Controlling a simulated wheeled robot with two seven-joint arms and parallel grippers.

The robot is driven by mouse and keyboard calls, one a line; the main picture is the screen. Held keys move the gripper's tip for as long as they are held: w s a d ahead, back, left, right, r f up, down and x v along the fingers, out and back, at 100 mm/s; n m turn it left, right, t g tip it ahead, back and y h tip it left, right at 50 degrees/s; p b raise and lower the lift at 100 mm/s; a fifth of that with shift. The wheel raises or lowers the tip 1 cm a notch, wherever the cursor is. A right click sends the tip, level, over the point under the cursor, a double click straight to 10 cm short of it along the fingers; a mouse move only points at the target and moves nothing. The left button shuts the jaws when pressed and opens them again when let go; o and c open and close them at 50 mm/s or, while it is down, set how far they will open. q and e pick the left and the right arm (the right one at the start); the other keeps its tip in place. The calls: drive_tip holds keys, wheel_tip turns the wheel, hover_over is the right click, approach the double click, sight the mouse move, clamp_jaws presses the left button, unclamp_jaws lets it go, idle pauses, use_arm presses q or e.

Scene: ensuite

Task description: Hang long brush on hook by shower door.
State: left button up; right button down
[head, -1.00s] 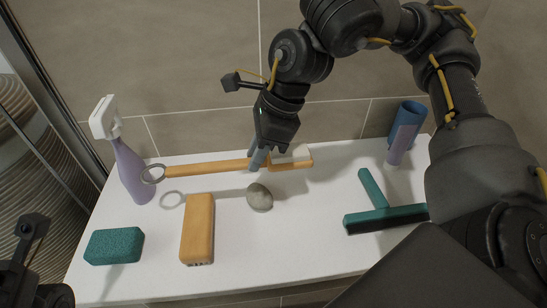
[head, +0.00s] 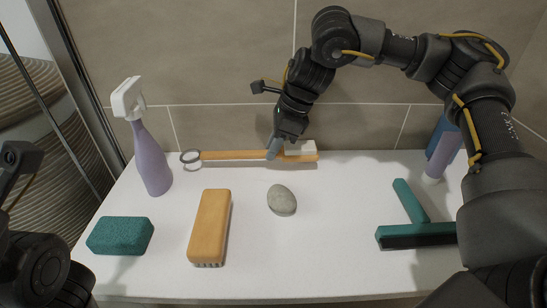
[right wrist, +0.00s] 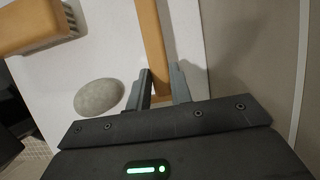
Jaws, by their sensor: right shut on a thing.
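The long brush has an orange handle (head: 236,155), a grey ring at its left end and a white bristle head at its right end. It lies level across the back edge of the white counter and appears raised off it. My right gripper (head: 273,150) is shut on the handle near the bristle end. The right wrist view shows the handle (right wrist: 152,45) between the two fingers (right wrist: 158,88). Parts of my left arm show at the left edge, but its fingers are out of sight. I see no hook in these frames.
The white counter (head: 320,235) holds a purple spray bottle (head: 150,155), teal sponge (head: 120,236), orange scrub brush (head: 210,225), grey stone (head: 281,200) and teal squeegee (head: 411,202). A blue container (head: 440,145) stands back right. A framed glass panel (head: 75,110) is at left.

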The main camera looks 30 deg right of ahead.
wheel_tip(320, 180, down, 3)
drive_tip(key=shift+w+d+r, duration=0.1)
drive_tip(key=shift+f, duration=0.2)
drive_tip(key=c, duration=1.3)
unclamp_jaws()
drive_tip(key=shift+o, duration=0.2)
